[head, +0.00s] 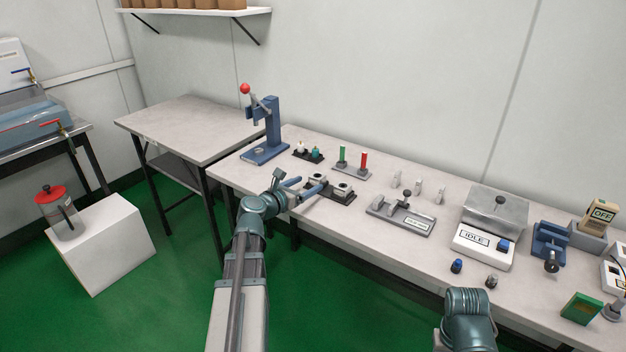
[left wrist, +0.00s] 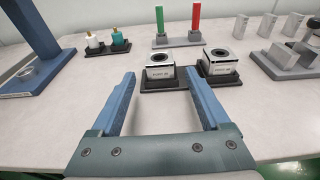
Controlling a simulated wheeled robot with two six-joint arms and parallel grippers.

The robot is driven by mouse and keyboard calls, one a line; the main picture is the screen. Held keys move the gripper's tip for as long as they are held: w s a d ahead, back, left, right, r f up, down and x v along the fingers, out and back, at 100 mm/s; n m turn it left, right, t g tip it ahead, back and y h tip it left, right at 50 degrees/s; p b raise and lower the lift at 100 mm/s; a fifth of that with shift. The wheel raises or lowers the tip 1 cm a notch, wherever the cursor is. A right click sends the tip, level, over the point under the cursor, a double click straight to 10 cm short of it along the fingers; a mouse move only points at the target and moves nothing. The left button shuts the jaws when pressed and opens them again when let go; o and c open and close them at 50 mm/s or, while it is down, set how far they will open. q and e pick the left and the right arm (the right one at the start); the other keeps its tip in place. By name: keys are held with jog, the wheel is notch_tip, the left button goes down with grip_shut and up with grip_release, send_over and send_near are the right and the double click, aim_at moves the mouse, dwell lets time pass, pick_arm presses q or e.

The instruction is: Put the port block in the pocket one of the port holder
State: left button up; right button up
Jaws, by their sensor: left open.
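Two pale grey, labelled blocks with dark round openings on top stand side by side in the left wrist view, a left port block (left wrist: 160,74) and a right one (left wrist: 219,66). Each sits on a dark base, which looks like the port holder (left wrist: 150,88); the label text is too small to read surely. In the head view the left block (head: 316,183) is partly behind my gripper, and the right block (head: 344,190) is clear. My left gripper (head: 310,184) is open and empty, its fingers pointing towards the left block.
A blue press (head: 268,135) stands at the left end of the table. Behind the blocks is a grey stand with green and red pins (head: 352,168). A grey fixture (head: 400,213) lies to the right. The table front is clear near my left gripper.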

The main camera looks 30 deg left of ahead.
pick_arm(q)
jog(key=p+v, duration=0.1)
jog(key=v, duration=0.6)
jog(key=shift+s+r, duration=0.1)
dwell(0.4)
